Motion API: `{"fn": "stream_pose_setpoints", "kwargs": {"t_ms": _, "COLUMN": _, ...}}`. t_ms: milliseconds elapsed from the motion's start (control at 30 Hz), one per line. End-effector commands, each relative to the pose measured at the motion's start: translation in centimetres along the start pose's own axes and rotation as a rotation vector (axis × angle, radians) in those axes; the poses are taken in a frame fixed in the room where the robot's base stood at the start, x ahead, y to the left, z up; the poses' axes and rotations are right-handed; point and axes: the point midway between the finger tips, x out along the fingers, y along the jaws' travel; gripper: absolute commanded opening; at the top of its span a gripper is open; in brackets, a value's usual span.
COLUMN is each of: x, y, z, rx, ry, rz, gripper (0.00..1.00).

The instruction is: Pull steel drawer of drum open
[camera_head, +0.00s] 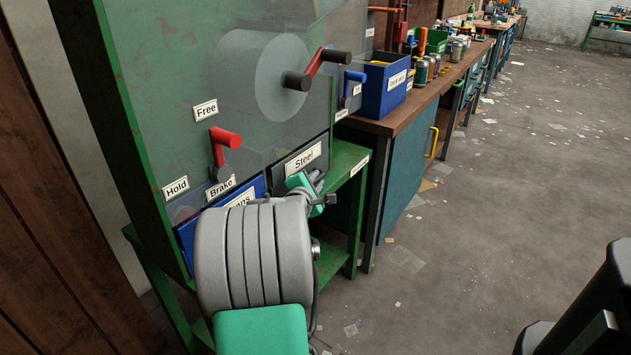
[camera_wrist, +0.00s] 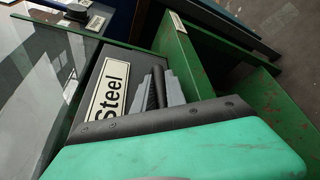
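The steel drawer is a dark grey box with a white "Steel" label (camera_head: 303,158), set low in the green drum machine (camera_head: 150,85). In the wrist view the drawer front (camera_wrist: 92,75) shows with its large label. My gripper (camera_head: 316,184) is at the right part of the drawer front. In the wrist view its grey fingers (camera_wrist: 160,92) lie right of the label, with a dark upright bar between or beside them. I cannot tell whether that bar is the drawer handle or whether the fingers grip it. The drawer looks pushed in; its lower part is hidden behind my wrist.
A blue drawer (camera_head: 187,240) sits left of the steel one, partly behind my arm. A green frame (camera_head: 345,165) borders the drawer on the right. A workbench (camera_head: 405,120) with a blue bin (camera_head: 386,88) stands beyond. The floor at right is mostly open.

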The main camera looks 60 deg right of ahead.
Motion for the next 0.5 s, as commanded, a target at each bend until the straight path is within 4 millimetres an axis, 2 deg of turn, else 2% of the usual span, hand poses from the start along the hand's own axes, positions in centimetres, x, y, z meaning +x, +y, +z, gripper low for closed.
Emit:
{"fn": "stream_pose_setpoints", "kwargs": {"t_ms": 33, "x": -0.02, "y": 0.01, "z": -0.02, "rx": 0.000, "ry": 0.000, "rz": 0.000, "gripper": 0.11}}
{"fn": "stream_pose_setpoints", "kwargs": {"t_ms": 167, "x": -0.03, "y": 0.01, "z": -0.05, "rx": 0.000, "ry": 0.001, "rz": 0.000, "gripper": 0.00}}
{"fn": "stream_pose_setpoints", "kwargs": {"t_ms": 500, "x": -0.06, "y": 0.00, "z": -0.12, "rx": 0.000, "ry": 0.002, "rz": 0.000, "gripper": 0.00}}
